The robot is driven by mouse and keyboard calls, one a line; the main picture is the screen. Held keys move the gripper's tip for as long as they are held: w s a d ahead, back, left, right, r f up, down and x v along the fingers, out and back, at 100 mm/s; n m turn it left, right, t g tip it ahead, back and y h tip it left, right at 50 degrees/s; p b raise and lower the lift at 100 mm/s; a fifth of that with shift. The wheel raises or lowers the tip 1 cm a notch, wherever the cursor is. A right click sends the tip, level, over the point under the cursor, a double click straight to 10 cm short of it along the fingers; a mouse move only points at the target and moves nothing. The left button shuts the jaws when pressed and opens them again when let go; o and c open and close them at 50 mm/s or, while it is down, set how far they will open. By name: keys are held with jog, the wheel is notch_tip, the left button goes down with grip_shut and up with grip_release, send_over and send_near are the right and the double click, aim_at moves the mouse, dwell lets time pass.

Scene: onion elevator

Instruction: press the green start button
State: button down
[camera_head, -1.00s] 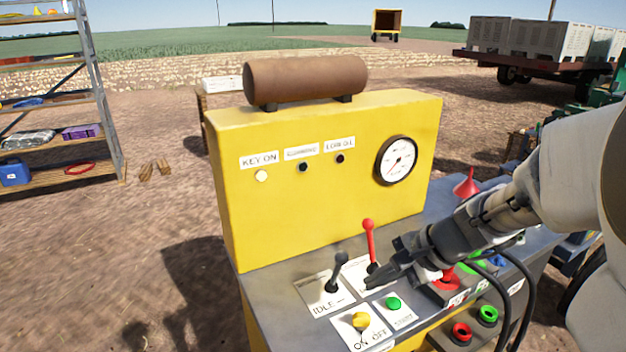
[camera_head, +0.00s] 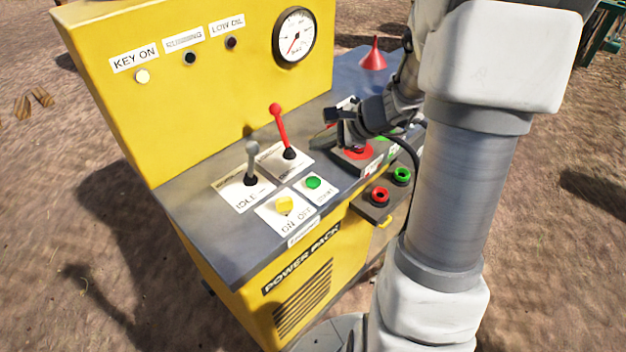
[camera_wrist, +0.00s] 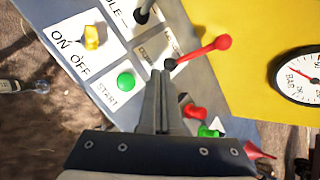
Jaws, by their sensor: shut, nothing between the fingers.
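The green start button (camera_head: 313,182) sits on a white plate marked START on the grey deck of the yellow power pack. In the wrist view the green button (camera_wrist: 126,81) lies just left of my fingertips, with the START label beside it. My gripper (camera_head: 322,139) is shut and empty, above the deck to the right of the red lever. In the wrist view my gripper (camera_wrist: 158,78) points past the button toward the foot of the red lever. It appears apart from the button. The button is not hidden in either view.
A red lever (camera_head: 281,128), a grey lever (camera_head: 251,161) and a yellow ON/OFF key knob (camera_head: 284,205) stand close to the button. A red button (camera_head: 358,150) and a red funnel (camera_head: 373,55) lie farther right. The yellow panel (camera_head: 180,110) rises behind the deck.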

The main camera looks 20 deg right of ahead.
jog(key=b, duration=0.5)
send_over(318, 181)
notch_tip(318, 181, down, 7)
jog(key=shift+f+b, duration=0.6)
jog(key=shift+b, duration=0.1)
jog(key=shift+f, duration=0.15)
dwell(1.1)
jog(key=shift+f+b, duration=0.25)
jog(key=shift+b, duration=0.3)
jog(key=shift+f+b, duration=0.6)
jog(key=shift+b, duration=0.05)
dwell(0.5)
jog(key=shift+r+p, duration=0.75)
jog(key=shift+r, duration=0.3)
